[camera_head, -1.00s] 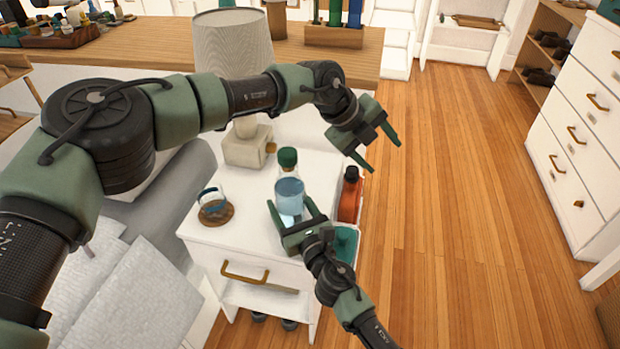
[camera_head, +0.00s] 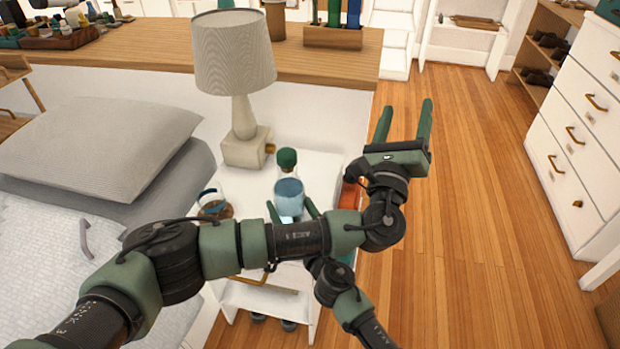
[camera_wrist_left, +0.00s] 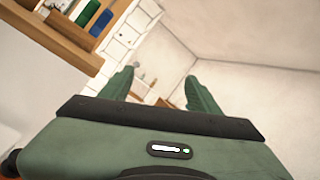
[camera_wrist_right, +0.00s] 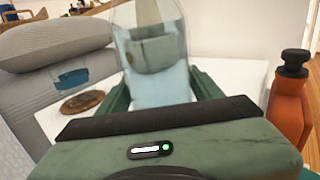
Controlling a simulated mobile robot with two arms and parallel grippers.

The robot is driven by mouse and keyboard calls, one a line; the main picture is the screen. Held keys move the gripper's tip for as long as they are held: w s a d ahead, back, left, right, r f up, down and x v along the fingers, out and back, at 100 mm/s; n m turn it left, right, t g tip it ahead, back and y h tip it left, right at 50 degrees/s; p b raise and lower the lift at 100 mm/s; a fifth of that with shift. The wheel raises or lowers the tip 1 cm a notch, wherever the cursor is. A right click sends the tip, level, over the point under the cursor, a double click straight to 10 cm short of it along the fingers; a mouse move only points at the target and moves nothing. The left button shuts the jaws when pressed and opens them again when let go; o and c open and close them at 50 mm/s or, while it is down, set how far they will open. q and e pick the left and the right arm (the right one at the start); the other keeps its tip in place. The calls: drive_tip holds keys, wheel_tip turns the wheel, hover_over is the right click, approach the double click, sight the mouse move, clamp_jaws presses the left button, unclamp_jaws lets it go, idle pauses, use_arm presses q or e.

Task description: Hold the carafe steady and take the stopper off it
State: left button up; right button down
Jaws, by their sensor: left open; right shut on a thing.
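The clear carafe (camera_head: 289,194) holds pale blue water and stands upright on the white bedside table (camera_head: 243,183). Its dark green stopper (camera_head: 287,158) sits at the top of its neck. My right gripper (camera_head: 291,208) is shut on the carafe body from the near side. In the right wrist view the carafe (camera_wrist_right: 160,80) fills the space between the fingers, its top cut off by the frame. My left gripper (camera_head: 405,108) is open and empty, right of the carafe and apart from it, its fingers pointing away. The left wrist view shows neither carafe nor stopper.
An orange bottle (camera_wrist_right: 287,115) with a black cap stands close right of the carafe. A lamp (camera_head: 236,60) stands behind. My left forearm crosses in front of the table. Floor (camera_head: 470,220) at right is clear.

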use_arm(q)
drive_tip(key=s+a+f+n+y, duration=0.2)
drive_tip(key=a+f+n+y, duration=0.2)
drive_tip(key=a+y, duration=0.65)
drive_tip(key=g+y, duration=0.4)
drive_tip(key=y, duration=0.3)
approach(285, 150)
drive_tip(key=shift+n, duration=0.3)
drive_tip(key=x, duration=1.2)
drive_tip(key=shift+w+a+f, duration=0.1)
drive_tip(key=shift+a+f, duration=0.05)
drive_tip(key=shift+f, duration=0.1)
clamp_jaws()
drive_tip(key=shift+r, duration=0.25)
drive_tip(key=shift+r, duration=0.9)
